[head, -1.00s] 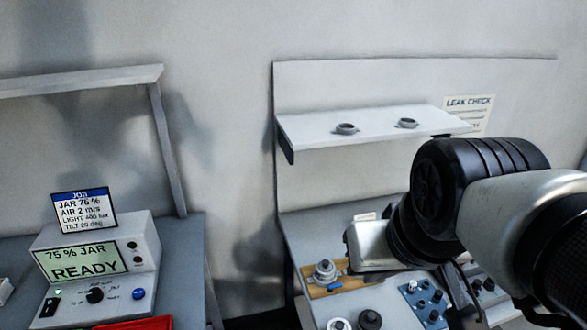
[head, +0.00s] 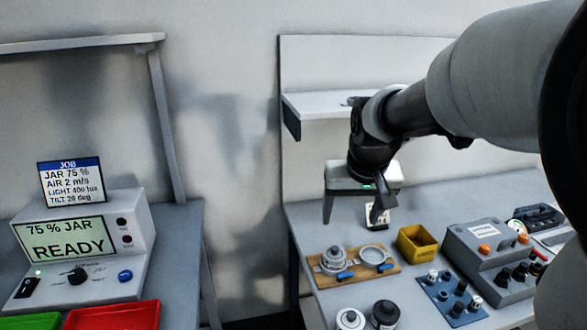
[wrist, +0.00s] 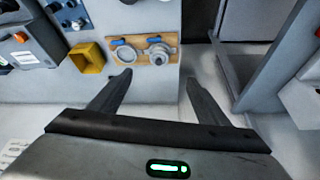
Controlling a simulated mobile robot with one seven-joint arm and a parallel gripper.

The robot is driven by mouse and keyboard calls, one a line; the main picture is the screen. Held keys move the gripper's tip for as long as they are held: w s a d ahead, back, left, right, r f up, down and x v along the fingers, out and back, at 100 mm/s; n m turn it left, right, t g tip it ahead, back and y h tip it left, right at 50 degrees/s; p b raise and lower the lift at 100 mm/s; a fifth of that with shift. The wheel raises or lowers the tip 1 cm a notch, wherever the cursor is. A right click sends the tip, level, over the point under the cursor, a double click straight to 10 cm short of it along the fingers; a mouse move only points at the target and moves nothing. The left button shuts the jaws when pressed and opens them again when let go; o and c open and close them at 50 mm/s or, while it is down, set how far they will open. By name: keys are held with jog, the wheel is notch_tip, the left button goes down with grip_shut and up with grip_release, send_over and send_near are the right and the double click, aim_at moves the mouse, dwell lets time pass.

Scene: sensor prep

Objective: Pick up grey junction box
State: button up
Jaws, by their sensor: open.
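No part is plainly marked as the grey junction box. A grey box with orange buttons and a label (head: 484,250) stands on the right-hand bench. Two round grey metal parts sit on a wooden board with blue clamps: a domed one (head: 333,260) at left and a ring-like one (head: 374,254) at right. I cannot tell which of these is the junction box. My gripper (head: 351,217) is open and empty, fingers down, over the rear of the bench behind the board. In the wrist view, my gripper (wrist: 159,77) has its fingers spread, and the domed part (wrist: 160,53) lies beyond them.
A yellow bin (head: 417,246) stands right of the wooden board (head: 325,281). A blue panel with knobs (head: 450,297) and round dark and white parts are nearer the front. A shelf (head: 310,107) hangs behind my gripper. A gap separates the benches; red and green trays lie at left.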

jog(key=b, duration=0.2)
send_near(335, 251)
jog(key=b+x, duration=0.2)
jog(key=x, duration=0.3)
jog(key=shift+s+f, duration=0.1)
jog(key=shift+b+x, duration=0.65)
jog(key=shift+x, duration=2.25)
jog(key=c, duration=1.2)
